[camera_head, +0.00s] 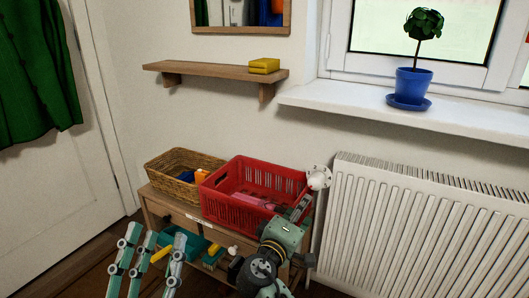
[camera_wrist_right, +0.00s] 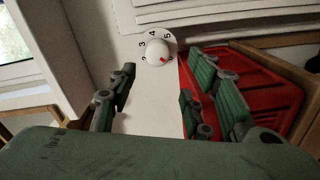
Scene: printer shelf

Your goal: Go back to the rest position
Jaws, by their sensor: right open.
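My left gripper (camera_head: 152,250) is at the bottom left of the head view, its fingers spread apart with nothing between them. My right gripper (camera_head: 303,203) is beside the right end of the red crate, just below a white round thermostat knob (camera_head: 318,178). In the right wrist view, my right gripper (camera_wrist_right: 160,105) has its fingers wide apart and empty. The knob (camera_wrist_right: 158,52) shows beyond the fingertips, with numbers around it and a red mark; it appears apart from the fingers.
A red crate (camera_head: 222,205) and a wicker basket (camera_head: 158,172) stand on a wooden cabinet (camera_head: 155,205). The white radiator (camera_head: 420,225) is at right. A blue flowerpot (camera_head: 412,82) stands on the windowsill. A wall shelf (camera_head: 205,71) holds a yellow object (camera_head: 264,66).

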